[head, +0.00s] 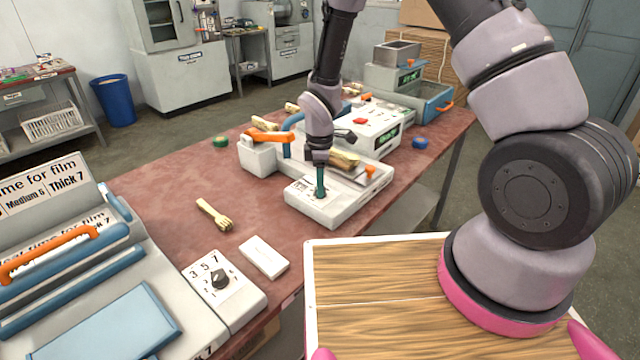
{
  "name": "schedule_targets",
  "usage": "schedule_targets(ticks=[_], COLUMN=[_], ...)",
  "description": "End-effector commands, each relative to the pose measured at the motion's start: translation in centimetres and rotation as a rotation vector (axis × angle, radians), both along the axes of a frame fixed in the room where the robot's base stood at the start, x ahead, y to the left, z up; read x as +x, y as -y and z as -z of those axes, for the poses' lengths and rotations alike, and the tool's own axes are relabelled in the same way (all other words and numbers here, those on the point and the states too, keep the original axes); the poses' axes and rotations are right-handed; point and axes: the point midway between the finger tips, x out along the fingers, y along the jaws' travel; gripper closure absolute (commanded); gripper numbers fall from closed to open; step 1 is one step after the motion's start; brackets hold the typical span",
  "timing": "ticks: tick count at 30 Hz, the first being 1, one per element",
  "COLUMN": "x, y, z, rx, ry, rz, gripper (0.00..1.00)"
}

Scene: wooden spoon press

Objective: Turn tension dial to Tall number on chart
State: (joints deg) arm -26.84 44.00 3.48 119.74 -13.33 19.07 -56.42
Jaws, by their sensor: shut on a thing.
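My gripper (320,192) points straight down over the low front panel (325,212) of a white machine in the middle of the table. It is shut on the tension dial, which the fingers mostly hide. The dial's pointer and setting cannot be read. A small marked plate (301,186) shows beside the fingers, too small to read. No chart with a Tall entry is readable. The machine has an orange-handled lever (268,136) and wooden pieces (345,160) on it.
At front left, a film sealer (95,270) has its own black dial (219,279) marked 3, 5, 7. A white block (264,257) and wooden forks (214,213) lie on the red table (165,190). A control box (375,128) stands behind my gripper.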

Motion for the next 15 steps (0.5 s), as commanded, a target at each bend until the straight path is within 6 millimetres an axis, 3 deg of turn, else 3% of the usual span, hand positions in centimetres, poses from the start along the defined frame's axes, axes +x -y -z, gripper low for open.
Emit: schedule_targets(ticks=[8,15], x=[0.02,0.02], y=[-0.01,0.0], z=[-0.03,-0.04], rx=[0.0,0.0], ry=[0.001,0.001], rz=[0.123,0.331], gripper=[1.0,1.0])
